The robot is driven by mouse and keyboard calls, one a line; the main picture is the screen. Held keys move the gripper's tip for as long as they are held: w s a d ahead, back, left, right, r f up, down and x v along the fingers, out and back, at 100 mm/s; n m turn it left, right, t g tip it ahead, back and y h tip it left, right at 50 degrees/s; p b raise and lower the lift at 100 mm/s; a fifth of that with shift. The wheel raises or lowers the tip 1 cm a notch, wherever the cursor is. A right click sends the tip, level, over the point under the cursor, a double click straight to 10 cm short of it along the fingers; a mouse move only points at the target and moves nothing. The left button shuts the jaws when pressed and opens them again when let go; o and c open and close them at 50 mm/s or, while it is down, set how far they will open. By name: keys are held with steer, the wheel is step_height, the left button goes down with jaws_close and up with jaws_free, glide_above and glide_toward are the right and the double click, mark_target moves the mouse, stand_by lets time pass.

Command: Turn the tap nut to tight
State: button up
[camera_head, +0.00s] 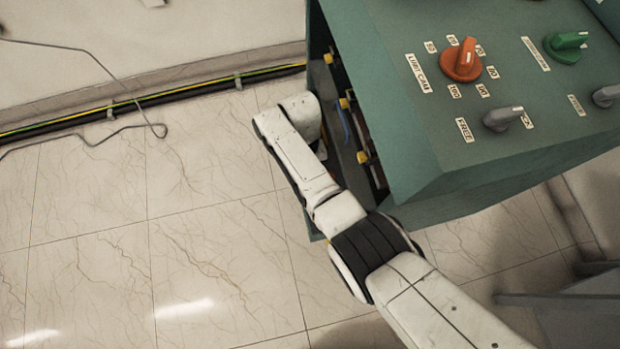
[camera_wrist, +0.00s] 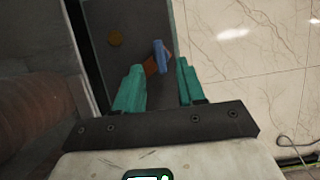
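My gripper (camera_wrist: 159,67) shows in the wrist view with its two teal fingers apart and nothing held between them. I cannot tell for sure which piece is the tap nut. My fingers are hidden in the head view behind my arm.
The green cabinet (camera_head: 400,100) carries an orange knob (camera_head: 461,61), a green knob (camera_head: 566,41) and grey knobs (camera_head: 502,118) on top. A yellow-green cable (camera_head: 180,94) runs along the wall. The tiled floor (camera_head: 100,230) at the left is mostly clear.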

steer(key=v, duration=0.6)
steer(key=shift+w+r+p, duration=0.2)
steer(key=shift+r+p, duration=0.1)
steer(key=shift+p, duration=0.15)
